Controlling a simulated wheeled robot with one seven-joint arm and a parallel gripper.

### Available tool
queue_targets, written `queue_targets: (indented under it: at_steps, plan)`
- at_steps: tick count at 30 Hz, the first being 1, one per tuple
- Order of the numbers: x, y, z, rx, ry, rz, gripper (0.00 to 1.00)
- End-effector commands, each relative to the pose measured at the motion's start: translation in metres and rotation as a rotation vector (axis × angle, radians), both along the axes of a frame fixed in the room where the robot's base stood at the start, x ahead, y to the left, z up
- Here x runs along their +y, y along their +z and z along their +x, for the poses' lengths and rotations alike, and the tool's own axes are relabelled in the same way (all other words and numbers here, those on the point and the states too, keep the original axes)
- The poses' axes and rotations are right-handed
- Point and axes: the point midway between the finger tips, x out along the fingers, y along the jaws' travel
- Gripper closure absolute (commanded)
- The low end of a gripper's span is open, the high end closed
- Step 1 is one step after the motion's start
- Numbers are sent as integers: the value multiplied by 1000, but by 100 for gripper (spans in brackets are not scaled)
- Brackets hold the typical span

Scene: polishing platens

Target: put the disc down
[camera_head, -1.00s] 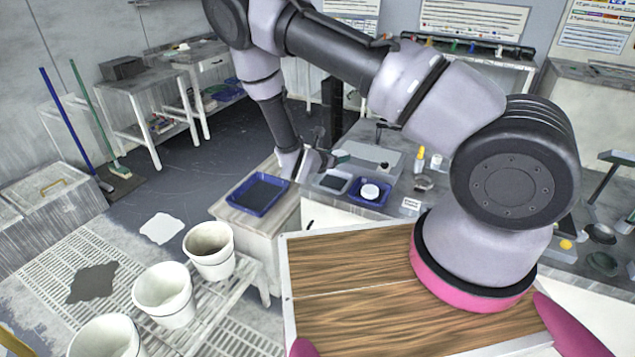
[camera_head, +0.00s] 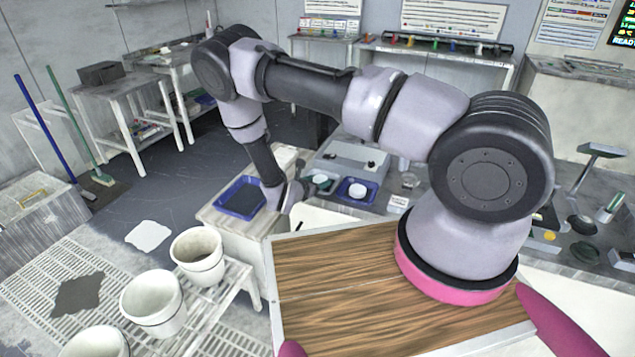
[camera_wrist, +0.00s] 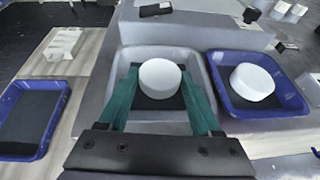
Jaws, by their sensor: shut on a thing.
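My gripper (camera_wrist: 160,88) has green fingers and is shut on a white disc (camera_wrist: 160,77) in the wrist view. The disc is between the fingertips, over the dark pad of a pale grey tray (camera_wrist: 128,60). I cannot tell whether the disc touches the pad. In the head view, my gripper (camera_head: 319,181) is small, at the left end of the bench, and the held disc is hard to make out.
Right of the pale tray is a blue tray (camera_wrist: 224,98) with another white disc (camera_wrist: 252,82). Left, on a lower stand, is a blue tray (camera_wrist: 7,149) with a dark, bare bottom. A grey machine (camera_head: 352,158) stands behind.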

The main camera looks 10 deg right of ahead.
Motion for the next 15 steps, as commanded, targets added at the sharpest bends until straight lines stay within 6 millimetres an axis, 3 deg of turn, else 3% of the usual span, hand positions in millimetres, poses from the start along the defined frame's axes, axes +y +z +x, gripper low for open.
queue_targets:
  at_steps: [5,6,8,15]
  plan:
    - [0,-2,0,1,0,-1,95]
    - [0,-3,0,1,0,-1,31]
    - [0,-2,0,0,0,0,8]
    - [0,-2,0,1,0,-1,5]
